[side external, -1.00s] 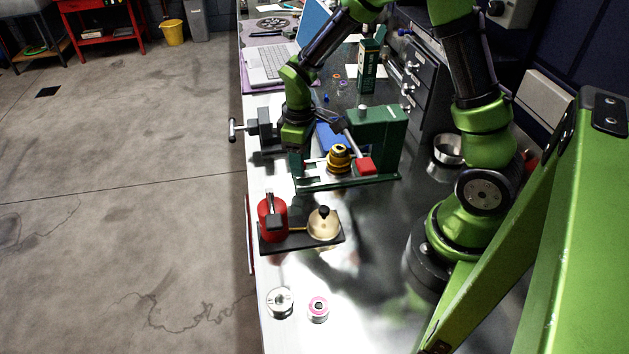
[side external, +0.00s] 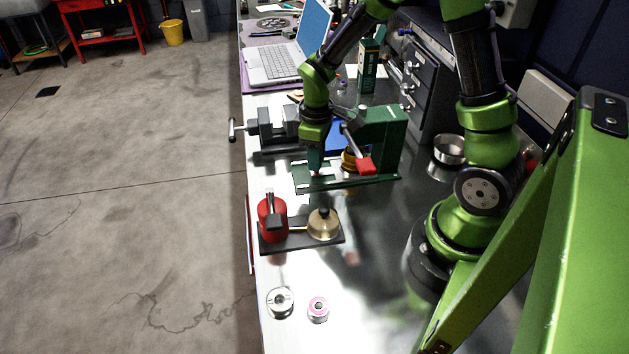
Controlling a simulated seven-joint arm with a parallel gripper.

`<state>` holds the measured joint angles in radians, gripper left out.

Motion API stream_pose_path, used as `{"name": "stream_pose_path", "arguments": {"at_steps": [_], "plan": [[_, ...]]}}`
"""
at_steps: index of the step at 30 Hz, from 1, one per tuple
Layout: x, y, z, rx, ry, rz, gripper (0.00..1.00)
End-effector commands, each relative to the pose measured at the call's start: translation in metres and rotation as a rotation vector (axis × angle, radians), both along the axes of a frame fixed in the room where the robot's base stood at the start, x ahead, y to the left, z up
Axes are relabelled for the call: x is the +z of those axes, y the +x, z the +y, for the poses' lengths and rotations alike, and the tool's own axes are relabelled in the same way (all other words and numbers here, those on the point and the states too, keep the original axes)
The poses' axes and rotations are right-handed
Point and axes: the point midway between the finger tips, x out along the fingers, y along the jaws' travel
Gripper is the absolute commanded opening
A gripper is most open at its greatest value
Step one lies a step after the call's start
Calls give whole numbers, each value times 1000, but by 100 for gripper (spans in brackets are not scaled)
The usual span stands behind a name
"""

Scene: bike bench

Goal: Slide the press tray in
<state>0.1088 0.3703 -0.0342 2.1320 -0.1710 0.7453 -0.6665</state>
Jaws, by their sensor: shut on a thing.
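The green press (side external: 384,128) stands on the bench with its long green base (side external: 345,183) reaching to the left. A yellow-and-black round piece (side external: 349,159) sits at the press, partly hidden behind my gripper and the press's red-ended lever (side external: 366,165). My gripper (side external: 316,171) points down over the left part of the base and is shut on the press tray's near end, where a small bit of red shows. The tray itself is mostly hidden by my gripper and the press, so I cannot tell how deep it sits.
A grey vise (side external: 277,128) stands left of the press. In front are a red canister (side external: 272,219) and a brass dome (side external: 323,224) on a dark plate. Two small spools lie nearer. A laptop (side external: 275,62) and a green box (side external: 367,72) are behind. A metal bowl (side external: 449,149) is at right.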

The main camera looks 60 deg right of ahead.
Motion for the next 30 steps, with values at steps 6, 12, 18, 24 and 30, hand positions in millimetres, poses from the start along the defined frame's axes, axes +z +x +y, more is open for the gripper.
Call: {"name": "stream_pose_path", "arguments": {"at_steps": [6,12,18,24,30], "plan": [[0,-11,-11,-2,-2,-1,0],[0,-12,-12,-6,-3,3,27],[0,-11,-11,-4,-3,1,51],[0,-10,-10,-2,-2,-1,51],[14,-9,-10,0,-3,-5,51]]}}
